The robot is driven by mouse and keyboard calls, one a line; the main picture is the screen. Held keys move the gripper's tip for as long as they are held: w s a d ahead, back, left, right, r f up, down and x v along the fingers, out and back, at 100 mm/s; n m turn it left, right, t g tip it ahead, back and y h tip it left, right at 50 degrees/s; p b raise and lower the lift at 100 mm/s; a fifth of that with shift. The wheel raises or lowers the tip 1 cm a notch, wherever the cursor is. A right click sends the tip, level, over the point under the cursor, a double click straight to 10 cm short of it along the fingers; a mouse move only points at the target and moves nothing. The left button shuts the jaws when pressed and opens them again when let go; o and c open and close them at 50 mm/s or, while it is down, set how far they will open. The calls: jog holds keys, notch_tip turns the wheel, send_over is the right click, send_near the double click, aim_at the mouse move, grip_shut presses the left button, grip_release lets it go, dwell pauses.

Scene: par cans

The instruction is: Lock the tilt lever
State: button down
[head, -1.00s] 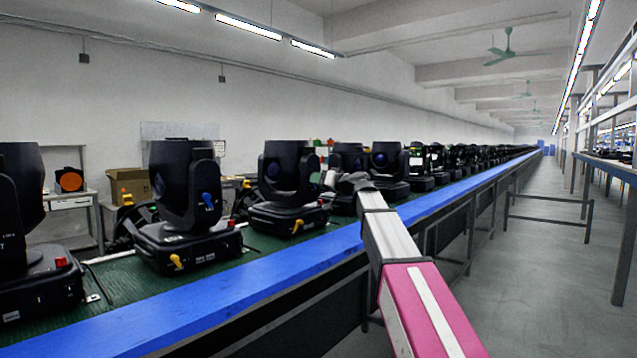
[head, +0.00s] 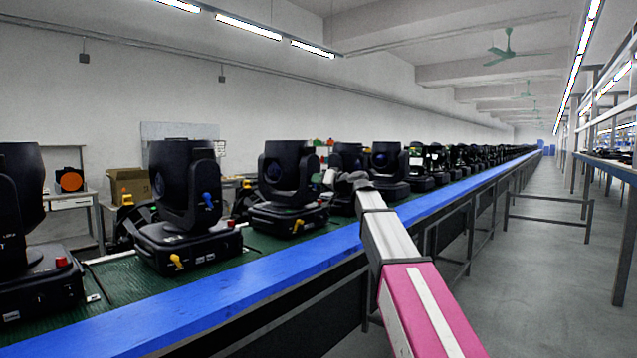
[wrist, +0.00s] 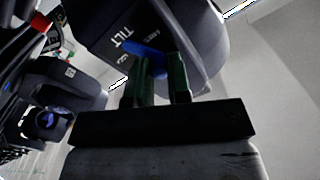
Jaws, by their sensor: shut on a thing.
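The tilt lever (wrist: 152,62) is a blue handle on the dark side of a light's head, beside the white word TILT, in the wrist view. My gripper (wrist: 160,68) has its two dark green fingers at the lever, one on each side, and is shut on it. The fingers hide part of the lever. In the head view my gripper (head: 330,181) reaches the right side of a black moving-head light (head: 286,166) on the line. The lever on that light is hidden there by my gripper.
Similar black lights stand in a long row on the green belt (head: 120,277). The nearer one (head: 183,190) shows a blue lever and a yellow lever. A blue rail (head: 220,300) edges the belt below my arm.

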jog(key=m, duration=0.3)
jog(key=w+d+m, duration=0.1)
jog(key=m, duration=0.3)
jog(key=w+d+m, duration=0.1)
jog(key=m, duration=0.3)
jog(key=shift+w+f, duration=0.15)
dwell(0.4)
jog(key=c, duration=1.1)
grip_release()
jog(key=shift+o, duration=0.2)
jog(key=v, duration=1)
jog(key=shift+s+d, duration=0.25)
jog(key=shift+d, duration=0.05)
